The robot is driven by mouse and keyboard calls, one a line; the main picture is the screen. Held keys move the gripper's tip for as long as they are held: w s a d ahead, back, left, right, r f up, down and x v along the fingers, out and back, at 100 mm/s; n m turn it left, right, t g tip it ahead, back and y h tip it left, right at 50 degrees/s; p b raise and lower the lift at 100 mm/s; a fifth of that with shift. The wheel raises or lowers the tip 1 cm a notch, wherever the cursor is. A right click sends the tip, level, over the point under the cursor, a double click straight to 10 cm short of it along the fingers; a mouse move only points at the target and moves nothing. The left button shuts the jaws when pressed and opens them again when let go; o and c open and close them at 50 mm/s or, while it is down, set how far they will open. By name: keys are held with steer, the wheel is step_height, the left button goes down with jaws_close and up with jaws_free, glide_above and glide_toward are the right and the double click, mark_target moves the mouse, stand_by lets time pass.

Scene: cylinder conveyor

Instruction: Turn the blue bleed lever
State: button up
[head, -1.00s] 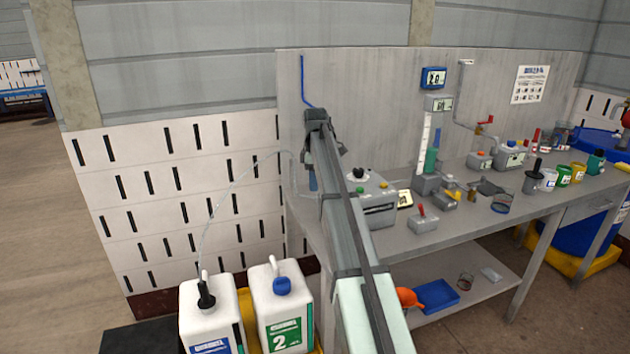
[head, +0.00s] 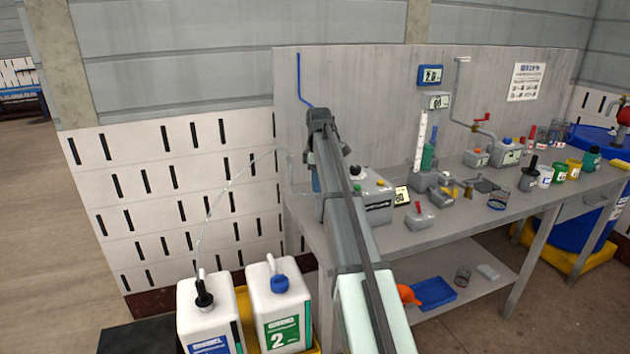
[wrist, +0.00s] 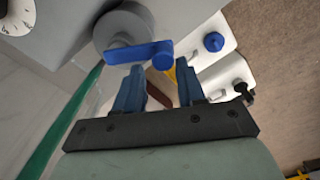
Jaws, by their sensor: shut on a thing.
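The blue bleed lever (wrist: 138,53) shows in the wrist view, on a round grey fitting (wrist: 122,24) on a grey housing. Its rounded end lies between the fingertips of my gripper (wrist: 161,68). The two blue fingers are shut on that end, with a visible space between them lower down. In the head view the lever is hidden behind my arm. My gripper is mostly hidden there too, beside the grey box (head: 376,207) on the bench's left end.
The grey workbench (head: 455,222) carries several small devices and cups to the right. A blue tray (head: 434,295) lies on its lower shelf.

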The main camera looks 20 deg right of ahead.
steer(key=shift+d, duration=0.45)
steer(key=shift+s+d, duration=0.1)
steer(key=shift+d, duration=0.25)
jaws_close()
steer(key=c, duration=0.5)
jaws_free()
steer(key=shift+s+d, duration=0.1)
steer(key=o, duration=0.7)
steer(key=shift+d, duration=0.1)
